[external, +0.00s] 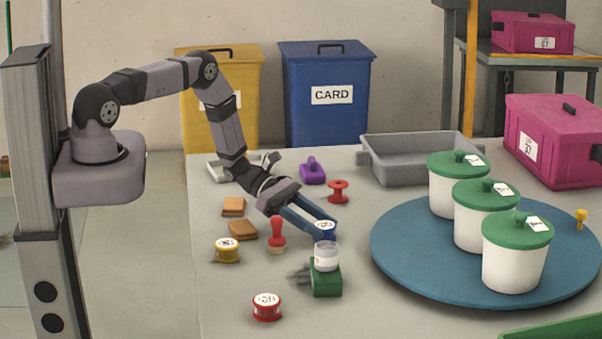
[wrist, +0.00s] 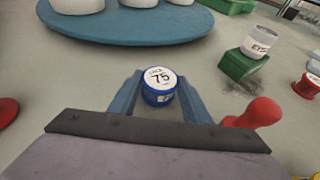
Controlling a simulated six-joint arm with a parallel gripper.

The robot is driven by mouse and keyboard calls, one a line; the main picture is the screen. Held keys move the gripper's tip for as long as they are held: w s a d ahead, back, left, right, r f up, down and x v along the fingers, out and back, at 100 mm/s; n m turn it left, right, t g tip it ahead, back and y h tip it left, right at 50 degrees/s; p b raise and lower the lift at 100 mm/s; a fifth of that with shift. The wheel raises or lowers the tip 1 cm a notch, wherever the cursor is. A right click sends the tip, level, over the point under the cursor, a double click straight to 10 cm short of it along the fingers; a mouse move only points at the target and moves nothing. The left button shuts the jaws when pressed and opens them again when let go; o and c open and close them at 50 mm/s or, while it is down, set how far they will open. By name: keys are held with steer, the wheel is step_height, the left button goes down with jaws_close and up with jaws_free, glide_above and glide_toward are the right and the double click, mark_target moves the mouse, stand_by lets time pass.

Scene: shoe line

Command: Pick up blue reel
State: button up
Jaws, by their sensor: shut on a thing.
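The blue reel (wrist: 159,87) has a white top label reading 75. In the wrist view it sits between the two blue fingers of my gripper (wrist: 157,90), which is shut on it. In the external view the reel (external: 325,228) shows at the fingertips of my gripper (external: 322,231), just behind a white jar. Its lower part is hidden there by the jar, so I cannot tell how far it is above the table.
The white jar (external: 326,257) stands on a green block (external: 325,282) close by. A red-handled stamp (external: 277,233), a yellow reel (external: 227,250) and a red reel (external: 266,306) are near. A blue turntable (external: 400,272) with white green-lidded canisters is at right.

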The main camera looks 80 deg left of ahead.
mark_target(318, 223)
steer(key=shift+r, duration=0.1)
steer(key=shift+r, duration=4.9)
